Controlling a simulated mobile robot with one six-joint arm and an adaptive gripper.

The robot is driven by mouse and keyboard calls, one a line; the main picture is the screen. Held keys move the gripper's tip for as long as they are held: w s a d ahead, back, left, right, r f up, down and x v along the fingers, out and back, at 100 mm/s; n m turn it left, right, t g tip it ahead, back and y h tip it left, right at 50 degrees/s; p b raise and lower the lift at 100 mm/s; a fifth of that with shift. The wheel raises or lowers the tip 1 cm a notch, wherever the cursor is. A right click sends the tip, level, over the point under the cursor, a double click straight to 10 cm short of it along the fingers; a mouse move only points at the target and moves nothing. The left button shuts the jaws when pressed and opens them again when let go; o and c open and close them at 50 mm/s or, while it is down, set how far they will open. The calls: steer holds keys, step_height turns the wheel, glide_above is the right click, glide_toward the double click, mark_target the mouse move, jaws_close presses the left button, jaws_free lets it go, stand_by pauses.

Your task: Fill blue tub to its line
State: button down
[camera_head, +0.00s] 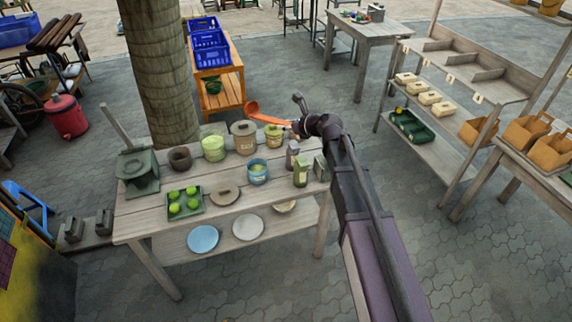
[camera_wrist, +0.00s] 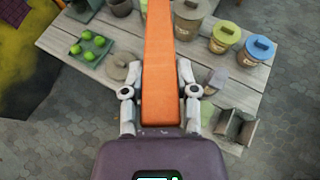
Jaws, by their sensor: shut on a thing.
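An orange scoop (camera_head: 268,117) with a long handle sticks out left from my gripper (camera_head: 302,127), its round bowl over the back of the table. In the wrist view my gripper (camera_wrist: 160,95) is shut on the orange handle (camera_wrist: 160,60). The blue tub (camera_head: 258,176) stands upright on the wooden table, left of and below the gripper. In the wrist view, tubs with handled tops stand to the right, one blue-topped (camera_wrist: 257,50). The scoop bowl is outside that view.
A light green tub (camera_head: 214,148), a tan tub (camera_head: 243,139) and a yellowish tub (camera_head: 273,137) stand behind the blue one.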

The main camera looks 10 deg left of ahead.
steer(key=shift+r+p, duration=1.8)
steer(key=shift+r, duration=0.6)
steer(key=shift+d, duration=0.1)
